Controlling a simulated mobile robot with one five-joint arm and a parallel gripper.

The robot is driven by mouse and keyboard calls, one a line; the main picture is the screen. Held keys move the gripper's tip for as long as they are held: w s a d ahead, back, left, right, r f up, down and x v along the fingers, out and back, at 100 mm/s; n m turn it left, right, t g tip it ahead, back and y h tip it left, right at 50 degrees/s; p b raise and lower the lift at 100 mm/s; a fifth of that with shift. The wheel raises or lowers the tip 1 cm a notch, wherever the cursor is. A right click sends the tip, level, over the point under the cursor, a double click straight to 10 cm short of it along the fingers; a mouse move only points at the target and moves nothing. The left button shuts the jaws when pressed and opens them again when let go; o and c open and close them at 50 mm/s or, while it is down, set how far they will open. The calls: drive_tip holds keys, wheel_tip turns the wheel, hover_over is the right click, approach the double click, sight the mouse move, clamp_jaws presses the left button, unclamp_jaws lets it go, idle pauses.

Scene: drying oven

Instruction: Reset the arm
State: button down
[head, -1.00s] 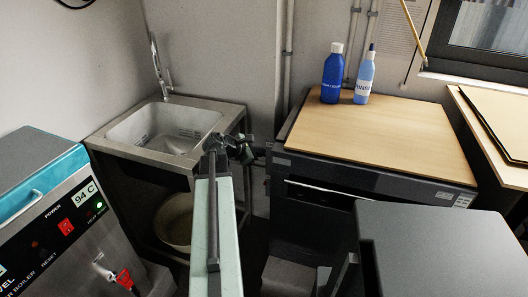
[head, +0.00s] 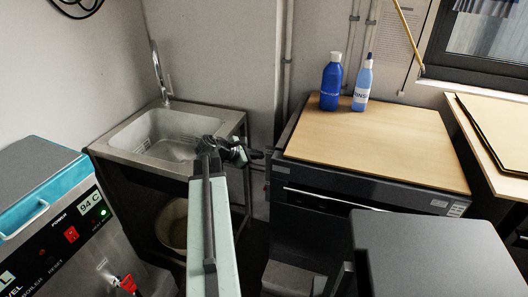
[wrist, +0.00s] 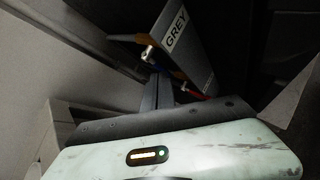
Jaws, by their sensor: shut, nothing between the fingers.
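My arm, pale green with a dark rail, reaches forward in the middle of the head view. My gripper (head: 262,154) is at its far end, small and dark, between the sink unit and the dark oven-like cabinet (head: 370,190). It looks shut, with nothing held. In the wrist view, a pale green part of my own body with a small light fills the bottom. The fingertips are hard to make out there.
A steel sink (head: 170,135) stands left of my gripper, with a bucket (head: 172,222) below. A boiler (head: 60,225) showing 94 C is at left. A dark blue bottle (head: 331,85) and a light blue bottle (head: 363,85) stand on the wooden board (head: 400,140).

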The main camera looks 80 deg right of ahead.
drive_tip(key=p+v, duration=0.1)
drive_tip(key=v, duration=0.3)
drive_tip(key=shift+w+a+r, duration=0.1)
drive_tip(key=shift+w+a, duration=0.05)
drive_tip(key=shift+a, duration=0.05)
